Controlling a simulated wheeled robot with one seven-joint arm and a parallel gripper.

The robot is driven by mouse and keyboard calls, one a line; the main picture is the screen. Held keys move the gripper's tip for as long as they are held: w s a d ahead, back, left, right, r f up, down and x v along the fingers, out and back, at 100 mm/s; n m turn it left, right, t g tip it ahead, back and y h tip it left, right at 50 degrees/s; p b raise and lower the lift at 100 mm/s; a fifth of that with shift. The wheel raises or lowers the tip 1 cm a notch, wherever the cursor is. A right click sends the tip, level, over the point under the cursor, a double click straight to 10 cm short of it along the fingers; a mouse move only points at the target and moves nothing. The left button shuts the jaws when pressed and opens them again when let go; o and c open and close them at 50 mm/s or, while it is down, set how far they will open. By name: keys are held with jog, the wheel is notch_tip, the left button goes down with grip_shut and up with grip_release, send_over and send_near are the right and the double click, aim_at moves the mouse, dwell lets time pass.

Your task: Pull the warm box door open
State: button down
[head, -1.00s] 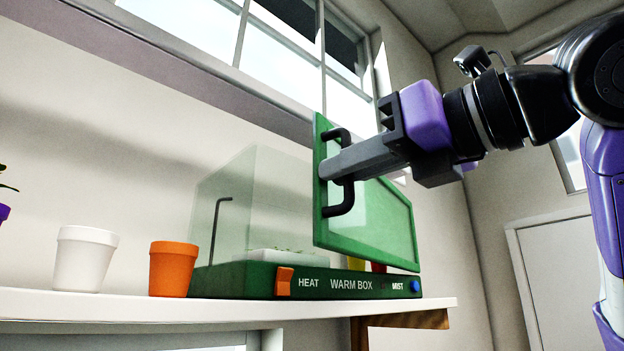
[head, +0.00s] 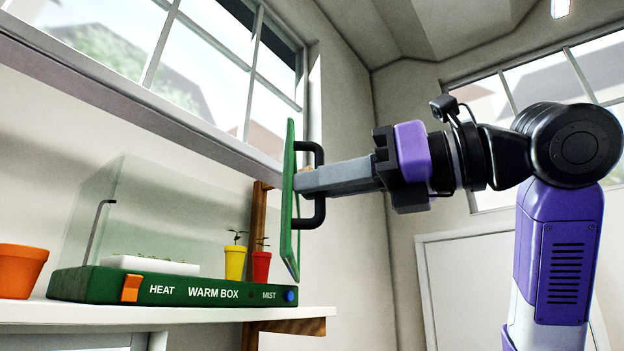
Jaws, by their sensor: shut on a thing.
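The warm box (head: 190,290) is a clear case on a green base marked HEAT, WARM BOX and MIST, standing on a white shelf. Its green-framed door (head: 291,200) stands swung out at the right end, seen nearly edge-on, and the front of the box is open. A black handle (head: 319,210) sits on the door's right-hand face. My gripper (head: 305,181) reaches in from the right and is shut on the handle. Its fingertips are partly hidden at the handle.
An orange switch (head: 131,288) and a blue knob (head: 290,296) are on the base.

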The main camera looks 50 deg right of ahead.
jog(key=c, duration=1.5)
grip_release()
